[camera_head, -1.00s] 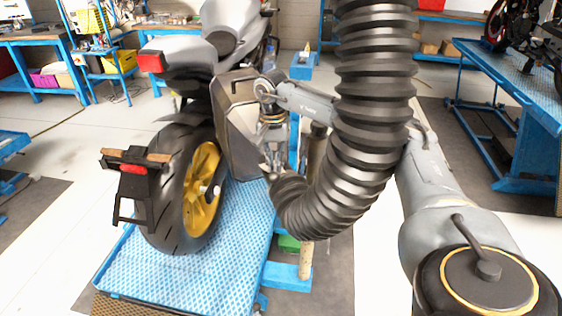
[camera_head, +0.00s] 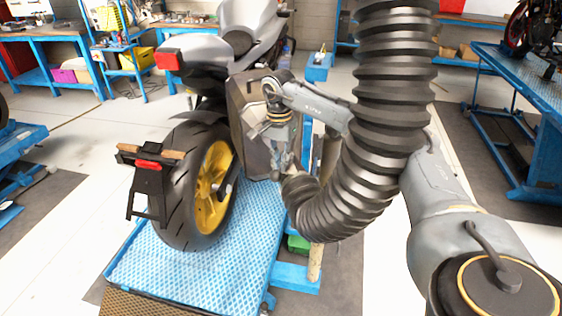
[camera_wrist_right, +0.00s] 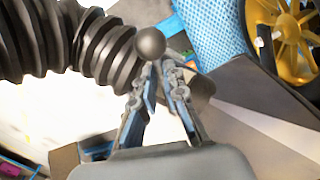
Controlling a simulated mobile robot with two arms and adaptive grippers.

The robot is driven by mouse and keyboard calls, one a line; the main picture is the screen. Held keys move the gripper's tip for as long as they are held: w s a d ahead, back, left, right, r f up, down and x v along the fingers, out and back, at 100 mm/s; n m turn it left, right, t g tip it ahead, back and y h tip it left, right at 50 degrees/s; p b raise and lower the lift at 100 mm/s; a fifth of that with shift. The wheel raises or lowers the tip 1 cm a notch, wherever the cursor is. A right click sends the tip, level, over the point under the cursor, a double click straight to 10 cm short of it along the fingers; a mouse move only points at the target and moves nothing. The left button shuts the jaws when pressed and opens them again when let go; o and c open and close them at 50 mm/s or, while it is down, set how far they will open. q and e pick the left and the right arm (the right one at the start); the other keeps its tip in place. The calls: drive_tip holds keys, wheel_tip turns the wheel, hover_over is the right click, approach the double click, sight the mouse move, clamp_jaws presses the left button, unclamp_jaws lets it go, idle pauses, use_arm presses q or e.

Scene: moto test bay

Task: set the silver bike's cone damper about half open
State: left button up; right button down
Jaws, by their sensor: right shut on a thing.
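The silver bike (camera_head: 205,60) stands on a blue lift, seen from behind. A thick black ribbed hose (camera_head: 385,110) hangs down and curves up toward the bike's right side; it also shows in the right wrist view (camera_wrist_right: 105,45). My right gripper (camera_head: 283,172) is at the hose's end, beside the grey side case. In the right wrist view my right gripper (camera_wrist_right: 157,68) is shut on a dark round knob (camera_wrist_right: 150,43) at its fingertips. The cone and damper plate are mostly hidden in the head view, so I cannot tell the damper's angle. My left gripper is out of view.
The grey side case (camera_head: 250,125) is close to my right wrist. The blue lift platform (camera_head: 190,270) lies below the rear wheel (camera_head: 213,185). Another blue lift (camera_head: 510,150) stands at the right. Bare floor (camera_head: 350,270) lies between the lifts.

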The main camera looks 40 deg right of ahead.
drive_tip(key=c, duration=1.4)
unclamp_jaws()
drive_tip(key=shift+r, duration=0.1)
wheel_tip(320, 180, up, 12)
drive_tip(key=shift+w+f, duration=0.1)
drive_tip(key=shift+w, duration=0.05)
